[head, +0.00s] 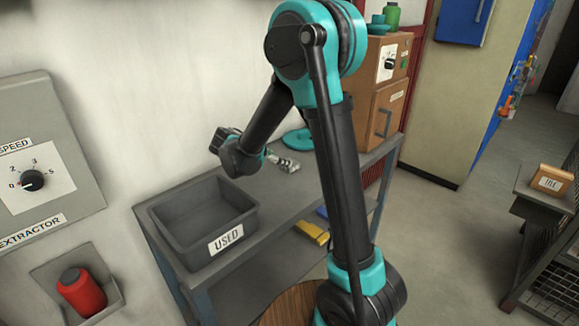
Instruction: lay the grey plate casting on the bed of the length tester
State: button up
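My arm reaches over the grey bench, and its dark wrist is bent low above the bench top. A small silver-and-dark piece (284,164) shows just right of the wrist; I cannot tell whether it is my gripper's end or a thing on the bench. I cannot make out the fingers or anything held in them. I cannot identify the grey plate casting or the length tester in this view. My arm hides part of the bench.
A grey bin labelled USED (224,240) stands on the bench's (290,186) near end. A teal round piece (298,139) is farther back. A brown cabinet (388,105) stands beyond. A yellow item (312,232) lies below. Open floor (450,235) is at right, beside a dark rack (550,215).

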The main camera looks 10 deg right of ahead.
jog(key=shift+s+f+x, duration=0.1)
jog(key=shift+s+x, duration=0.1)
jog(key=shift+x, duration=1.1)
jog(key=shift+s+f+x, duration=0.1)
jog(key=shift+s+x, duration=0.1)
jog(key=shift+x, duration=1.15)
jog(key=shift+d, duration=0.1)
jog(key=c, duration=1.6)
jog(key=shift+o, duration=0.2)
jog(key=shift+r, duration=0.15)
